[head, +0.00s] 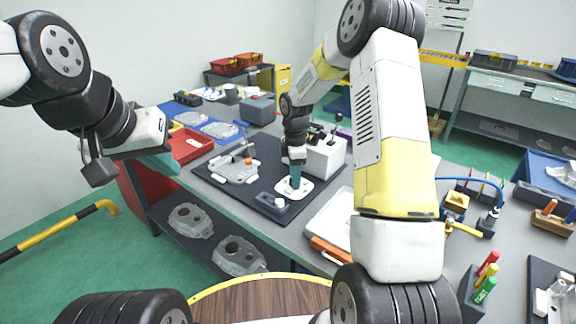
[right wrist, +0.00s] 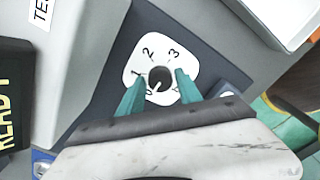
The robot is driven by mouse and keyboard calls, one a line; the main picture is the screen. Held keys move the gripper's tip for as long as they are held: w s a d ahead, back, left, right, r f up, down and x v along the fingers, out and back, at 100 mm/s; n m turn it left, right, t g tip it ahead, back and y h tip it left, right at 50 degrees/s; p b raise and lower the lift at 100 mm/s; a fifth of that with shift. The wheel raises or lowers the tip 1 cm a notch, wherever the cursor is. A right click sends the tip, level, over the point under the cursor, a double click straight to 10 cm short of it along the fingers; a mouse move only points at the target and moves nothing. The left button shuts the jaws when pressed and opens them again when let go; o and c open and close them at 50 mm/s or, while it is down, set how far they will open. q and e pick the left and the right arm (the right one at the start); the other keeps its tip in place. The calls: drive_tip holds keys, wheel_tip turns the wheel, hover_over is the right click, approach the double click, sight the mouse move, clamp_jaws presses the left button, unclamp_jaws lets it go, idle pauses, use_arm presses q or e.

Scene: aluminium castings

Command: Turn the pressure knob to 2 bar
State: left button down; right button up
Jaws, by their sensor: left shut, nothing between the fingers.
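The black pressure knob (right wrist: 159,79) sits on a white dial plate (right wrist: 136,66) with printed numbers; 2 and 3 are readable at the top. A light mark on the knob appears to point to the lower left, away from the 2. My right gripper (right wrist: 159,95) is open, with one teal finger on each side of the knob; contact is unclear. In the head view, my right gripper (head: 295,176) points down at the dial plate (head: 305,187) and hides the knob. My left gripper (head: 161,163) is shut and empty, left of the bench.
A white box with levers (head: 325,157) stands right behind the dial. A grey casting on a fixture (head: 234,170) is to its left, and a small block with a white button (head: 278,203) is in front.

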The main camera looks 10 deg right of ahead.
clamp_jaws()
drive_tip(key=shift+m, duration=0.4)
drive_tip(key=m, duration=0.4)
drive_tip(key=shift+m, duration=0.3)
drive_tip(key=m, duration=1.1)
drive_tip(key=shift+m, duration=0.4)
drive_tip(key=m, duration=0.6)
drive_tip(key=shift+m, duration=0.3)
